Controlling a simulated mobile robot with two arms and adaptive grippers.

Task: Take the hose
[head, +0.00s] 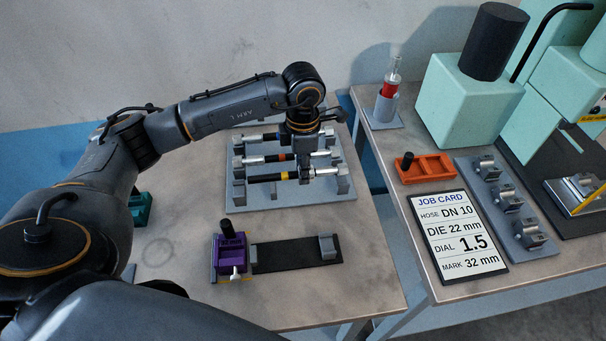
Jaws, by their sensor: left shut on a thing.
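Several black hoses with silver metal ends lie left to right across a grey rack (230,200) on the left table. The middle hose (257,159) has a darker orange band, and the back hose (256,137) is partly hidden by my left arm. My left gripper (305,178) points down over the rack and is shut on the front hose, right of its orange band. The hose still lies at rack height; I cannot tell whether it touches its supports. My right gripper is out of view.
In front of the rack are a purple clamp (230,254) and a black plate (285,255) with a grey block. The right table holds a job card (458,237), an orange tray (426,168), a grey die board (507,208) and a mint-green machine (467,100).

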